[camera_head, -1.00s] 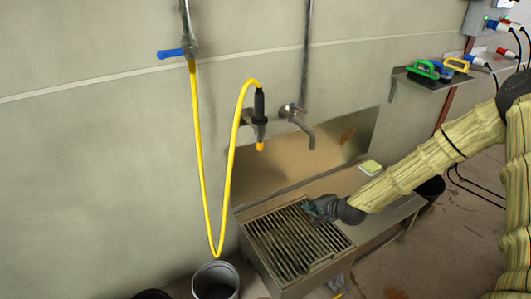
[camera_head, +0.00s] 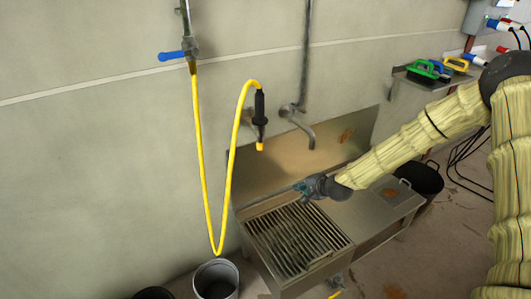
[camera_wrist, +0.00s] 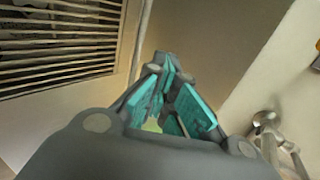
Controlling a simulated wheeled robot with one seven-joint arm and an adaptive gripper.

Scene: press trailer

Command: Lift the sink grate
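The sink grate (camera_head: 265,232), a rack of parallel metal bars, lies flat over the sink basin at the left end of the steel sink unit. Its bars also show at the upper left of the wrist view (camera_wrist: 60,45). My gripper (camera_head: 300,187) is above the back right side of the grate, near the backsplash, and apart from the bars. In the wrist view my gripper (camera_wrist: 178,95) has teal finger pads standing apart with a gap between them. A small yellow-green patch (camera_wrist: 152,125) shows between the fingers; I cannot tell whether it is touched.
A tap (camera_head: 303,128) and a yellow hose (camera_head: 229,170) with a black nozzle hang over the sink. The drainboard (camera_head: 375,212) to the right looks clear where visible. A bucket (camera_head: 215,279) stands at front left. A shelf (camera_head: 432,82) with brushes is at right.

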